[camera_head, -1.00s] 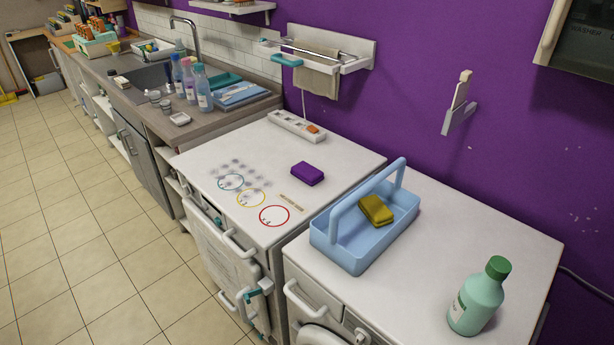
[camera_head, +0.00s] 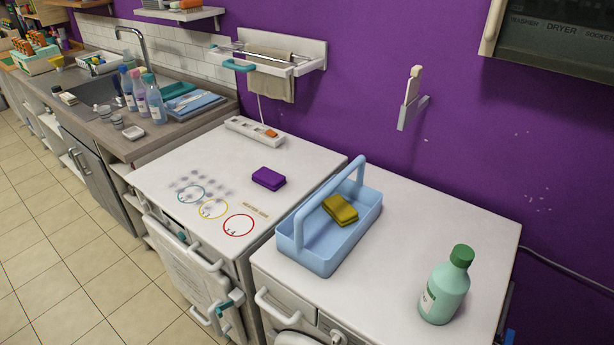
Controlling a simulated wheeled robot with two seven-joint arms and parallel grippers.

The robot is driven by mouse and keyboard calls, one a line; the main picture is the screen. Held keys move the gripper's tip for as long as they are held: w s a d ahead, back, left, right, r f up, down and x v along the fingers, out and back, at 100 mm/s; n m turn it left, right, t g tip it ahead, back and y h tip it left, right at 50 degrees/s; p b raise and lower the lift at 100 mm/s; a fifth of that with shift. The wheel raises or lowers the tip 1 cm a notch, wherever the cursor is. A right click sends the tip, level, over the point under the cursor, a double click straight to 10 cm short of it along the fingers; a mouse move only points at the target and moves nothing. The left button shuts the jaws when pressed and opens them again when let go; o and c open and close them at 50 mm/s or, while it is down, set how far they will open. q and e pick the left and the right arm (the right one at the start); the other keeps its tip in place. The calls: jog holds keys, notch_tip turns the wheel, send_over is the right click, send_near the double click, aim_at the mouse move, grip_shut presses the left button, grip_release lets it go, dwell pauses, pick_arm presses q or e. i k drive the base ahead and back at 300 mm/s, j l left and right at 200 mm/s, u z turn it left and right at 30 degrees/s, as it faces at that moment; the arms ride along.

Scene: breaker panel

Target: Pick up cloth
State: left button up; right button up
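A beige cloth (camera_head: 272,86) hangs from the metal rail of a white wall rack (camera_head: 310,62) on the purple wall, above the back of the left white appliance top. A flat blue item (camera_head: 193,103), perhaps a folded cloth or a tray, lies on the counter right of the sink; I cannot tell which. Neither of my grippers shows in the view.
A purple sponge (camera_head: 268,178) and a power strip (camera_head: 254,131) lie on the left appliance top. A blue caddy (camera_head: 318,255) holding a yellow sponge (camera_head: 341,209) and a green bottle (camera_head: 445,286) stand on the right one. Bottles (camera_head: 154,100) stand by the sink. Tiled floor (camera_head: 60,285) is clear at left.

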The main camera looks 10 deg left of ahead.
aim_at(265, 177)
jog(key=i+j+z, duration=0.1)
jog(key=j+z, duration=0.3)
jog(key=j, duration=0.15)
jog(key=j+z, duration=0.55)
jog(key=j, duration=0.45)
jog(key=k+j+z, duration=0.1)
jog(key=j, duration=0.45)
jog(key=j+z, duration=0.1)
jog(key=j, duration=0.4)
jog(key=k+j+z, duration=0.1)
jog(key=j, duration=0.45)
jog(key=k+j, duration=0.1)
jog(key=j, duration=0.3)
jog(key=k+j, duration=0.1)
jog(key=j, duration=0.35)
jog(key=k+j, duration=0.1)
jog(key=j, duration=0.3)
jog(key=k+j, duration=0.1)
jog(key=j, duration=0.3)
